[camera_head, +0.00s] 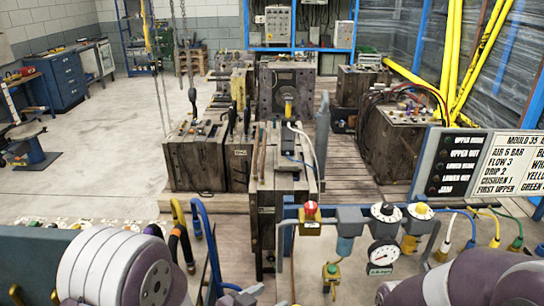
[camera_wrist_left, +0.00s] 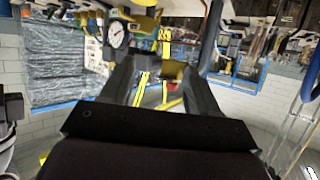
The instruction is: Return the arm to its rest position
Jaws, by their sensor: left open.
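My left gripper (camera_wrist_left: 158,68) shows in the left wrist view with its two dark fingers apart. I see nothing held between them; yellow pipes and a brownish-yellow part show in the gap, seemingly behind it. In the head view, my left arm's pale, rounded links (camera_head: 122,268) fill the lower left corner, and its fingers cannot be made out. My right arm's link (camera_head: 470,282) is at the lower right; its gripper is out of view.
A rail with valves and a pressure gauge (camera_head: 383,254) stands close in front, between my arms. Coloured hoses (camera_head: 207,240) rise beside my left arm. Mould blocks (camera_head: 195,158) stand behind on planks. A sign board (camera_head: 478,163) is at right. Open floor (camera_head: 95,150) lies left.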

